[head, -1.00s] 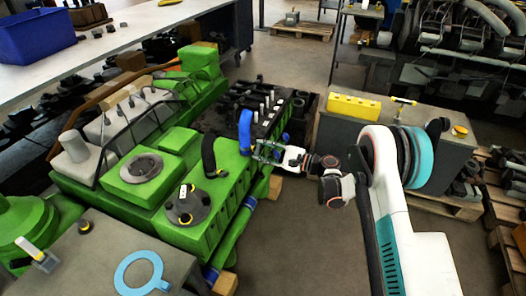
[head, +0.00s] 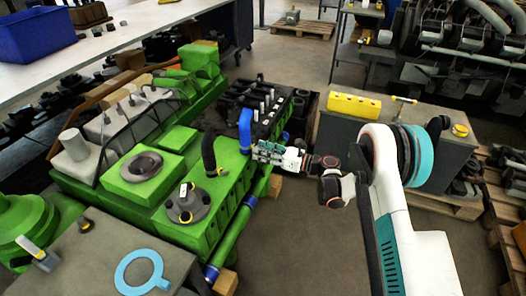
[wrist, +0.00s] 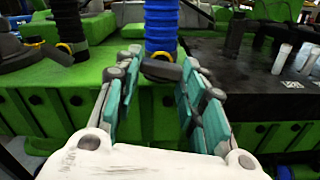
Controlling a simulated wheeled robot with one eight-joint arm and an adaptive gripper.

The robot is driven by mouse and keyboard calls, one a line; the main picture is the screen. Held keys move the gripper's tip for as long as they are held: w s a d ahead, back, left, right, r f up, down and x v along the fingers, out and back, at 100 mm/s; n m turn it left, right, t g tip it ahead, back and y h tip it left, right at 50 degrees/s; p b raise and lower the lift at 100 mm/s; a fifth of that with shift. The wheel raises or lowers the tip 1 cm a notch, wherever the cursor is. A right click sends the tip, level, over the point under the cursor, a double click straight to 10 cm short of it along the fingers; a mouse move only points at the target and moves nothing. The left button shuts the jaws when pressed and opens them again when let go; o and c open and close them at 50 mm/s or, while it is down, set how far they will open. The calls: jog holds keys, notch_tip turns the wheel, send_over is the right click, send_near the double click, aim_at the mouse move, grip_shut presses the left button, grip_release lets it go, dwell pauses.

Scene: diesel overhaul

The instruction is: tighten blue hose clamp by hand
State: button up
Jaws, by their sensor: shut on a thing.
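The blue hose (head: 245,128) stands upright on the green engine block and also shows in the wrist view (wrist: 161,25). Its clamp (wrist: 161,69) is at the hose's base, with a dark key facing me and a small yellow part above it. My gripper (head: 255,151) reaches it from the right. In the wrist view my gripper (wrist: 161,62) has its teal-padded fingers on either side of the dark key, shut on it. The exact finger contact is hard to see.
A black hose (head: 209,155) with its own yellow-marked clamp stands left of the blue one. The dark cylinder head with pale studs (head: 268,100) lies behind. A workbench with a yellow block (head: 354,106) stands at right. Open floor (head: 285,235) lies in front.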

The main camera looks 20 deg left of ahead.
jog(key=m, duration=1.3)
jog(key=shift+s+r, duration=0.15)
jog(key=shift+d, duration=0.1)
dwell(0.4)
jog(key=o, duration=1.1)
jog(key=shift+d, duration=0.1)
jog(key=shift+c, duration=0.2)
jog(key=s+d, duration=0.1)
jog(key=d, duration=1)
jog(key=shift+d, duration=0.4)
